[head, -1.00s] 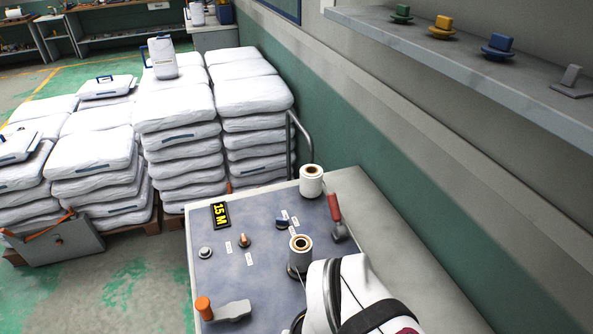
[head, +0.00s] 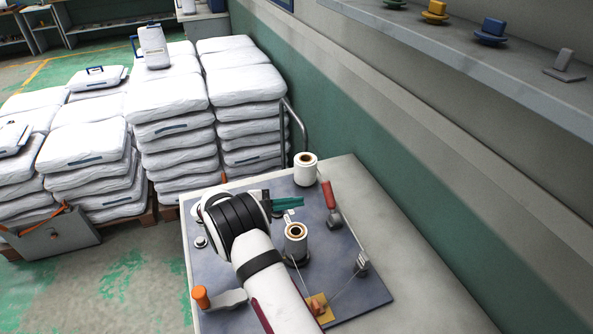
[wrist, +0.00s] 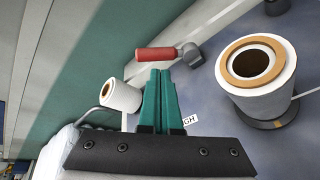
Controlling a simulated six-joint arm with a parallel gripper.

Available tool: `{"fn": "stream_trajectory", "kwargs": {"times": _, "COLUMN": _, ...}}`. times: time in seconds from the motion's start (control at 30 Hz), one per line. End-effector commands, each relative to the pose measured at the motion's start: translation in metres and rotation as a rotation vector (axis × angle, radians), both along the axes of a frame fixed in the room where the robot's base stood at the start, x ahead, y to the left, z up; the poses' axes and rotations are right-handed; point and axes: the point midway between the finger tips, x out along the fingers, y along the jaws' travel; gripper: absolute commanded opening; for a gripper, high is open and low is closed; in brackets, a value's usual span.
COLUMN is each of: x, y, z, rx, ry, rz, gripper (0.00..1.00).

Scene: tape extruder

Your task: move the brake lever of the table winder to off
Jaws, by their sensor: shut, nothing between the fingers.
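A lever with a red handle (head: 328,195) and a grey base stands at the right edge of the winder's blue-grey plate (head: 360,292). The red handle also shows in the wrist view (wrist: 157,54), just beyond my fingertips. I take it for the brake lever. My gripper (head: 302,202) has teal fingers that are shut and empty. They point right toward the lever, to its left, with a small apparent gap. The fingers (wrist: 158,72) lie side by side in the wrist view. My wrist hides much of the plate's left part.
A white spool (head: 296,240) stands just in front of my fingers, and another spool (head: 306,168) is behind them. An orange-knobbed crank (head: 201,297) is at the front left. A wall shelf (head: 480,70) runs along the right. Stacked white sacks (head: 170,120) stand behind.

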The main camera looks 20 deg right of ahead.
Motion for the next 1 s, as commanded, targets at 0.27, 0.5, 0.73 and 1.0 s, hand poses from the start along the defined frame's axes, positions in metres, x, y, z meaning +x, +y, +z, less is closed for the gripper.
{"fn": "stream_trajectory", "kwargs": {"times": 0.27, "x": 0.019, "y": -0.005, "z": -0.037, "rx": -0.140, "ry": 0.046, "rz": 0.091, "gripper": 0.00}}
{"fn": "stream_trajectory", "kwargs": {"times": 0.5, "x": 0.030, "y": -0.051, "z": -0.048, "rx": -0.137, "ry": 0.045, "rz": 0.089, "gripper": 0.00}}
{"fn": "stream_trajectory", "kwargs": {"times": 0.73, "x": 0.038, "y": -0.083, "z": -0.056, "rx": -0.136, "ry": 0.045, "rz": 0.090, "gripper": 0.00}}
{"fn": "stream_trajectory", "kwargs": {"times": 1.0, "x": 0.040, "y": -0.091, "z": -0.058, "rx": -0.136, "ry": 0.046, "rz": 0.091, "gripper": 0.00}}
